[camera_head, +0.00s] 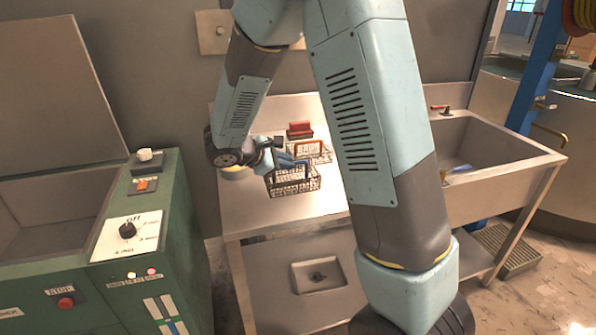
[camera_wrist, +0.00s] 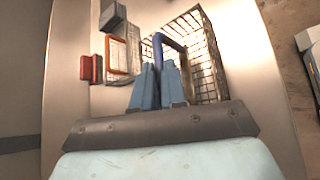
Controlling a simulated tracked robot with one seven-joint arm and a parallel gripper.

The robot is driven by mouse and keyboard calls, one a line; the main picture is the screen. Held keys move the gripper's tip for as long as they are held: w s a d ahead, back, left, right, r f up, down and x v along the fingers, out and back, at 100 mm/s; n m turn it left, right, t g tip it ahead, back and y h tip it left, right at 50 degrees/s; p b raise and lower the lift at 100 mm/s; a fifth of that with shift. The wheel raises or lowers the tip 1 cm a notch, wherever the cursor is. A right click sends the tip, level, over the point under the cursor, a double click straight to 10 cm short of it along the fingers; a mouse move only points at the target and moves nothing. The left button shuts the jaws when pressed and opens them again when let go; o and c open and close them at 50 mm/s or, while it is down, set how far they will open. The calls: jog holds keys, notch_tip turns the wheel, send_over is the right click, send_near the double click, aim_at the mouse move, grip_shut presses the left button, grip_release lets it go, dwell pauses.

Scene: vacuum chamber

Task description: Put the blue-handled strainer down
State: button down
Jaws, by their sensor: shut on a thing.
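The blue-handled strainer is a dark wire basket (camera_head: 293,181) over the steel table in the head view. In the wrist view its mesh (camera_wrist: 207,62) lies just beyond my fingers, and its blue handle (camera_wrist: 172,41) arches up to them. My gripper (camera_wrist: 160,84) is shut on the blue handle. In the head view my gripper (camera_head: 281,158) is above the basket, with its fingers partly merging with the blue handle. The basket looks roughly level. I cannot tell whether its bottom touches the table or hangs slightly above it.
A second wire strainer with an orange-red handle (camera_wrist: 111,57) stands close beside it. A red block (camera_head: 299,129) and a grey block (camera_wrist: 112,17) are near the wall. Bare table (camera_head: 243,208) lies left of the basket. A sink (camera_head: 480,150) is at right, a green control cabinet (camera_head: 150,215) at left.

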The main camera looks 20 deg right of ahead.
aim_at(286, 172)
jog(key=shift+w+d+f, duration=0.15)
jog(key=shift+f, duration=0.85)
jog(key=shift+w+d+f, duration=0.1)
jog(key=shift+w+f, duration=0.05)
jog(key=shift+f, duration=0.8)
jog(key=c, duration=1.2)
grip_release()
